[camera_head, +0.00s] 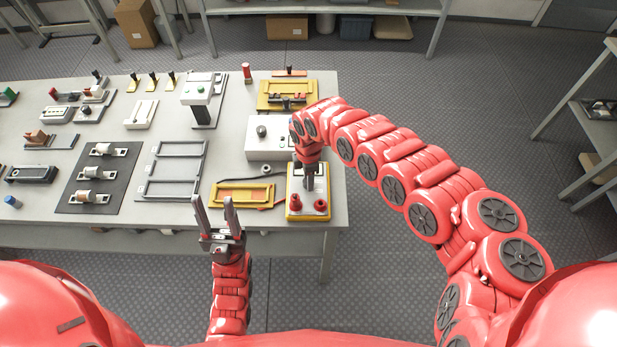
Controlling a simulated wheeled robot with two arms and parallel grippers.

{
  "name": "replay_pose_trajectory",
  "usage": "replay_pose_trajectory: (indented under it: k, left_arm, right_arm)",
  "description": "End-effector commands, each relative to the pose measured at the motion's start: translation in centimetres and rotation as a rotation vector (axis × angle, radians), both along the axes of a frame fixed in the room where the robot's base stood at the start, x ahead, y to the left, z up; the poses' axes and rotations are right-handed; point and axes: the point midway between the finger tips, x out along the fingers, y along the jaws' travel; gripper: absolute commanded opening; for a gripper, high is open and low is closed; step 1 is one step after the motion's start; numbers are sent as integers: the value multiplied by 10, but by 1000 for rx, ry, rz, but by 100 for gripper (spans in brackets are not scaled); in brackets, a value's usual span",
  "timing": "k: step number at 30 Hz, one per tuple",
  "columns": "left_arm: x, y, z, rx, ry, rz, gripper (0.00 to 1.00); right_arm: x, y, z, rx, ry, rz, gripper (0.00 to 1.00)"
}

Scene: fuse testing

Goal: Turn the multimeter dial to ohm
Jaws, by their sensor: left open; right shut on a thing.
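The multimeter (296,212), a yellow-edged box with a pale face and two red knobs or jacks at its near end, lies at the table's near right corner. My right gripper (309,184) points down over its upper half and is shut on what appears to be the dial. The gripper hides the dial, so its pointer and the ohm mark cannot be read. My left gripper (214,200) is open and empty, fingers pointing away from me, at the table's near edge to the left of the multimeter.
A yellow tray (216,194) lies left of the multimeter, with a dark cable beside it. A white box with a dark knob (256,153) stands behind. A grey frame rack (148,173) and a dark mat with several fuses (70,190) are further left.

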Motion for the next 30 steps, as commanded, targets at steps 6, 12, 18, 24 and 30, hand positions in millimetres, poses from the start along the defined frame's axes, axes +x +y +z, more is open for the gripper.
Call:
replay_pose_trajectory:
  k: [6,12,18,24,30]
  left_arm:
    - [0,0,-3,0,0,0,50]
    - [0,0,-5,0,0,0,50]
    - [0,0,-6,0,0,0,50]
    - [0,0,-7,0,0,0,50]
    - [0,0,-8,0,0,0,50]
  right_arm:
    - [0,0,-1,-1,-1,-115,0]
    - [-1,0,-2,-4,2,-287,0]
    - [0,-1,0,-3,0,-479,0]
    - [-1,0,-1,-1,0,-662,0]
    - [-1,0,-1,-3,2,-816,0]
